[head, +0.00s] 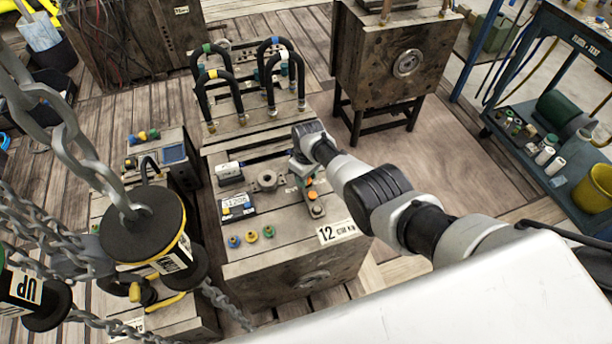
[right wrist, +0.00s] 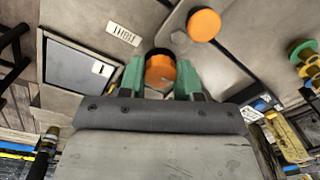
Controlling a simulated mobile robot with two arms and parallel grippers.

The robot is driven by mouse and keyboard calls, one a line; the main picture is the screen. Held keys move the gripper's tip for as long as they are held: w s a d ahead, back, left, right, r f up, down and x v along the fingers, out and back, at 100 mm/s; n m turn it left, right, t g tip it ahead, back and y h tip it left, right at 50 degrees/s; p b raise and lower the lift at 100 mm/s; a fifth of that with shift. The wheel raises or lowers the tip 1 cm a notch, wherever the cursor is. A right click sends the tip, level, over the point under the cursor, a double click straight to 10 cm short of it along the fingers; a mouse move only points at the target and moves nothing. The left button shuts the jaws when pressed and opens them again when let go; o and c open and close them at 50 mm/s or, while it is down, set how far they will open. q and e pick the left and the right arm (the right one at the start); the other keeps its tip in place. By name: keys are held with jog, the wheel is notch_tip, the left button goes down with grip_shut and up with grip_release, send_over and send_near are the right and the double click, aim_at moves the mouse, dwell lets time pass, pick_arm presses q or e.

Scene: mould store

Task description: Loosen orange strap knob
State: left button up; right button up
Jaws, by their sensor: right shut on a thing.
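My right gripper (head: 303,177) reaches down to the top of the block numbered 12 (head: 265,280). In the right wrist view its green fingertips (right wrist: 160,76) are on both sides of an orange knob (right wrist: 160,71), shut on it. A second orange knob (right wrist: 204,25) sits on the grey strap plate, just beyond and to the right. In the head view an orange knob (head: 312,195) shows just below the gripper, on a small strap; the held knob is mostly hidden by the wrist. My left gripper is not in view.
Looped black hoses (head: 222,95) stand behind. A small display box (head: 237,206) sits left of the gripper.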

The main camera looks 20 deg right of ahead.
dwell(0.3)
jog(key=o, duration=0.9)
jog(key=r+p, duration=0.1)
jog(key=r, duration=0.2)
jog(key=r+p, duration=0.2)
jog(key=r, duration=0.2)
jog(key=r+p, duration=0.2)
jog(key=r, duration=0.1)
jog(key=shift+w+d+r, duration=0.1)
jog(key=shift+d+r, duration=0.15)
jog(key=shift+r, duration=0.15)
